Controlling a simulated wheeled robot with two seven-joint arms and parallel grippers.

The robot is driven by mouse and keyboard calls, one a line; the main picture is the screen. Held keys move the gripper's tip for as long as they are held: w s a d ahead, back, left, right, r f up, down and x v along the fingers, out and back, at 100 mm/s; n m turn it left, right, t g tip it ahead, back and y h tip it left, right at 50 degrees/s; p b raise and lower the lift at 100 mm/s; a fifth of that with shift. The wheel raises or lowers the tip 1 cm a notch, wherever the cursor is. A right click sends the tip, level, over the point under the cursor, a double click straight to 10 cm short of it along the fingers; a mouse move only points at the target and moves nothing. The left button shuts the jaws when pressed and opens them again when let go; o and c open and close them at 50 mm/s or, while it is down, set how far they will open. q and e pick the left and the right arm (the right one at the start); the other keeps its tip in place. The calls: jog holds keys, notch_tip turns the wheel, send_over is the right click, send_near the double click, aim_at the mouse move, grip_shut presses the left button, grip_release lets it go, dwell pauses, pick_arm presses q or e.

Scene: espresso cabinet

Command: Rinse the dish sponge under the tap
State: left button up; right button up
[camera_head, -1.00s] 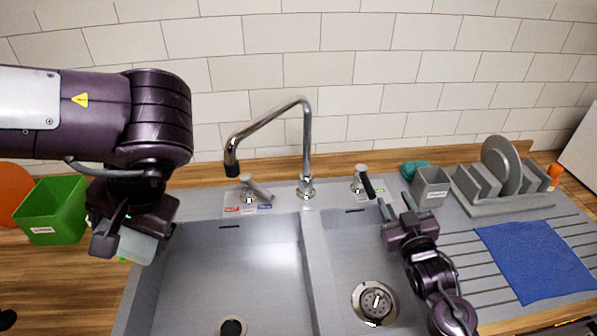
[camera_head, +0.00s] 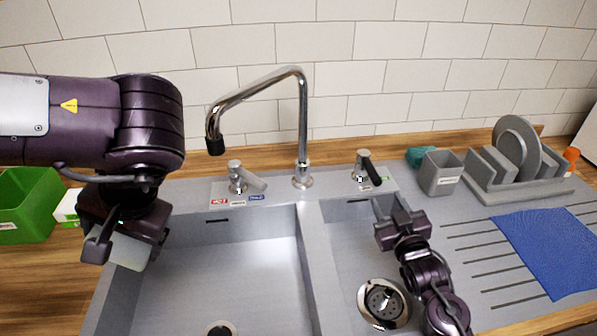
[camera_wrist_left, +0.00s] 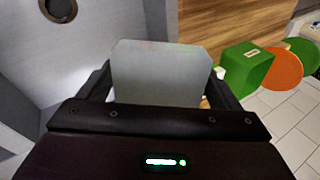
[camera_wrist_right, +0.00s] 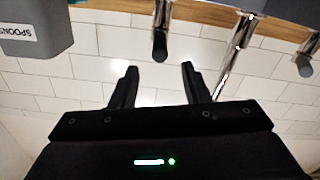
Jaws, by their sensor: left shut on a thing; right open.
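My left gripper (camera_head: 120,243) is shut on a pale grey-green block, the dish sponge (camera_head: 131,252), above the left rim of the left sink basin. The sponge also fills the jaws in the left wrist view (camera_wrist_left: 160,75). The chrome tap (camera_head: 302,125) stands behind the basins; its spout end (camera_head: 214,145) is right of and higher than the sponge in the picture. No water shows. My right gripper (camera_head: 385,207) is open and empty over the back of the right basin, in front of the black-handled lever (camera_head: 368,168). That handle lies beyond its fingertips in the right wrist view (camera_wrist_right: 160,45).
A chrome lever (camera_head: 245,178) with hot and cold labels stands left of the tap. The left basin (camera_head: 235,265) is empty. A green bin (camera_head: 25,207) stands left.

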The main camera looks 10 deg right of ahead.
aim_at(372, 173)
pick_arm(q)
notch_tip(372, 173, up, 2)
jog(key=shift+r+p, duration=0.1)
jog(key=shift+p, duration=0.85)
pick_arm(e)
jog(key=w, duration=1.1)
jog(key=shift+w+d+r, duration=0.1)
jog(key=shift+w+d, duration=0.15)
jog(key=shift+d, duration=0.05)
grip_shut()
